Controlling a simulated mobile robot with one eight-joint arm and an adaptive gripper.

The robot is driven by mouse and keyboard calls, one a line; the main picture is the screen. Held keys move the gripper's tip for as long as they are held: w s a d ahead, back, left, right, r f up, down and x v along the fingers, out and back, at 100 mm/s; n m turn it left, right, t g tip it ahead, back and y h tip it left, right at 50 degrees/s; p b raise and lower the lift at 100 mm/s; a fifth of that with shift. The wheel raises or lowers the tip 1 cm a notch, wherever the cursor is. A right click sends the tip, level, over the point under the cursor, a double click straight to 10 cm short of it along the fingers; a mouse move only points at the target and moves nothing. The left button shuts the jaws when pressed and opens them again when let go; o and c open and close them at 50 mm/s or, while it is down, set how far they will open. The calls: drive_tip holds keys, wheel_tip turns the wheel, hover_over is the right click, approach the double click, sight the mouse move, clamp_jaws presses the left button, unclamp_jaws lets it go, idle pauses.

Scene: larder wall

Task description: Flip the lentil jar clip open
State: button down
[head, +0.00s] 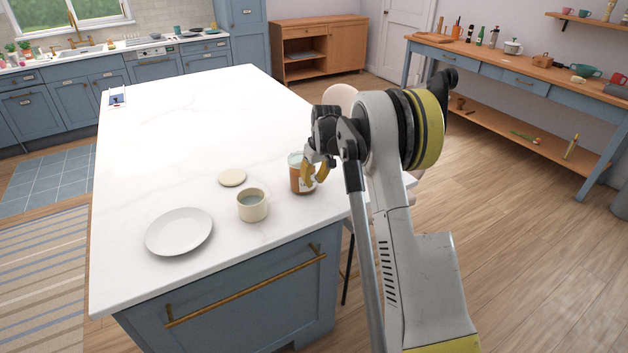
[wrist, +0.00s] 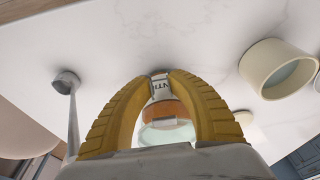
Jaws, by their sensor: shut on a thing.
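The lentil jar (head: 296,178) stands on the white island top near its right edge, a clear jar with orange-brown contents. In the wrist view the jar (wrist: 165,132) shows between my yellow fingers, with its glassy top towards the camera and part of a white label with letters like "NTI". My gripper (head: 315,172) is at the jar's right side in the head view. In the wrist view my gripper (wrist: 160,76) is shut on the jar, one finger on each side. A small pale piece at the jar's rim may be the clip; I cannot tell its state.
A cream mug (head: 252,212) stands left of the jar, also in the wrist view (wrist: 262,72). A pale round disc (head: 232,178) lies behind the mug, and a white plate (head: 180,232) lies farther left. The island top (head: 190,120) is mostly clear behind them.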

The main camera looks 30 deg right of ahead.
drive_tip(key=c, duration=1.2)
unclamp_jaws()
drive_tip(key=v, duration=1.2)
